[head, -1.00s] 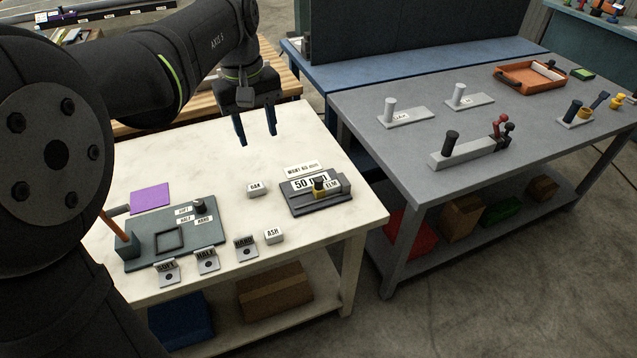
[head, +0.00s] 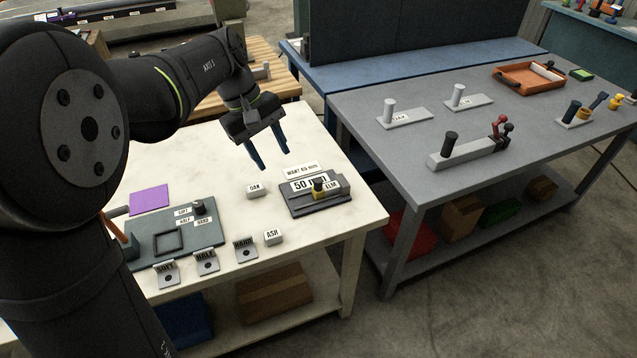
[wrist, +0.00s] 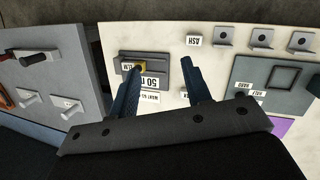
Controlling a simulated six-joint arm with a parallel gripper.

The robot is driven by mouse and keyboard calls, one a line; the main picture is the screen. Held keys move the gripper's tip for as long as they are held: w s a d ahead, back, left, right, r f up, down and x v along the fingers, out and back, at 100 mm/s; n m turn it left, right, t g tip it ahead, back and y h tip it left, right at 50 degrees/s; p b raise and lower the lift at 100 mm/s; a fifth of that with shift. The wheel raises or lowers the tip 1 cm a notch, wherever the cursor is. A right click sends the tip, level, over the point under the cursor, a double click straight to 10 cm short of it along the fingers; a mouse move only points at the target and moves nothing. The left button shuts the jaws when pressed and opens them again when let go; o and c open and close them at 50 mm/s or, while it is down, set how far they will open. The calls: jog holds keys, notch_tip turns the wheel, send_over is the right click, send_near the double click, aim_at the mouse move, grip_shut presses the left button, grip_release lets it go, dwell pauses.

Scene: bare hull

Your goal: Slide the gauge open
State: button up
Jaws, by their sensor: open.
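The gauge (head: 300,205) is a dark grey block on the right part of the white table, with a display reading about 50 mm. My gripper (head: 275,168) is open and empty, above the table, behind and left of the gauge. In the wrist view the gauge (wrist: 168,84) lies beyond my fingers (wrist: 165,85), and the left finger partly covers it.
Blocks labelled OAK (head: 254,191) and ASH (head: 273,237) lie left of and in front of the gauge. A dark green fixture (head: 180,228) and purple sheet (head: 150,199) are left. A grey table (head: 400,165) stands right.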

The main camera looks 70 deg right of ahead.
notch_tip(320, 180, down, 10)
jog(key=d+n+g+h, duration=0.2)
jog(key=n+g+h, duration=0.25)
jog(key=n, duration=0.25)
jog(key=n+h, duration=0.6)
jog(key=n, duration=0.4)
send_near(319, 180)
jog(key=x, duration=0.6)
jog(key=f+x, duration=0.1)
jog(key=x, duration=0.3)
